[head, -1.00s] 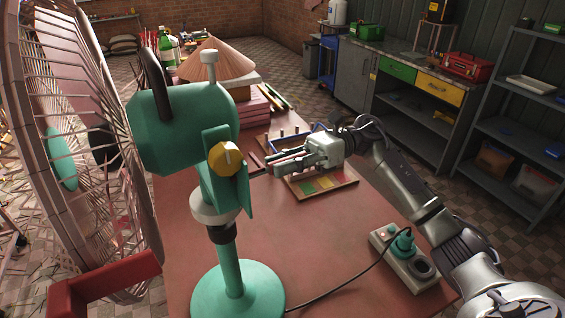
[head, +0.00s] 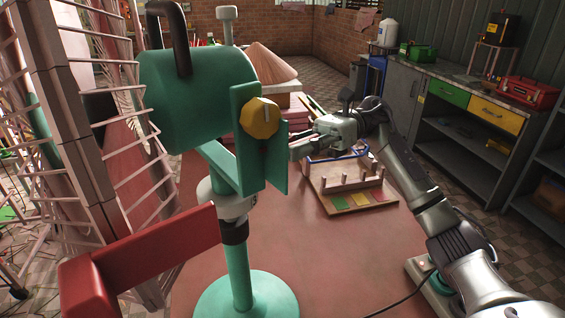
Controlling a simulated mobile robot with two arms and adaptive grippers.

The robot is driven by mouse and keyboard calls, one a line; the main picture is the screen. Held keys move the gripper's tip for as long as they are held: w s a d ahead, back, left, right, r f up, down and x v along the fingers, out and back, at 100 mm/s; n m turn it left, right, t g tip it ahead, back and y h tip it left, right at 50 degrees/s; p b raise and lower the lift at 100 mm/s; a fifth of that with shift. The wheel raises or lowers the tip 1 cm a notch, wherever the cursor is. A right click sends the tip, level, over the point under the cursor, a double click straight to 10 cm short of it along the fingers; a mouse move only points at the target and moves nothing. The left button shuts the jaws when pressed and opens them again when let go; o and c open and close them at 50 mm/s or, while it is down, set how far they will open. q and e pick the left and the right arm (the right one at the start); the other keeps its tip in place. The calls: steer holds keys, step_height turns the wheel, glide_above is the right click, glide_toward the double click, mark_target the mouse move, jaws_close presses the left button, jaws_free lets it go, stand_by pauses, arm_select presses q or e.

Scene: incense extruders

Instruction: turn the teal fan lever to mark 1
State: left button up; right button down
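The teal fan (head: 195,90) stands on the table on a round base, its cage at the left. No mark numbers are readable, and I see no separate teal lever. My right gripper (head: 296,145) is just right of the panel, below the knob, with its fingers pointing left. The fingers look spread and empty, with tips close to the panel edge or partly hidden by it. I cannot tell whether they touch it. My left gripper is out of view.
A wooden rack with pegs and coloured squares (head: 345,201) sits below my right gripper. A red bar (head: 150,250) crosses in front of the fan cage. A conical hat (head: 272,65) rests on a stack behind. Bare red tabletop (head: 330,250) lies right of the fan base.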

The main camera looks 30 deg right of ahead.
steer(key=shift+r, duration=0.1)
steer(key=c, duration=1)
jaws_free()
steer(key=shift+w, duration=0.15)
steer(key=shift+w+d, duration=0.4)
steer(key=shift+d, duration=1.6)
steer(key=shift+w+d, duration=0.4)
steer(key=shift+d, duration=1.55)
steer(key=shift+w+d, duration=0.4)
steer(key=shift+d, duration=1.6)
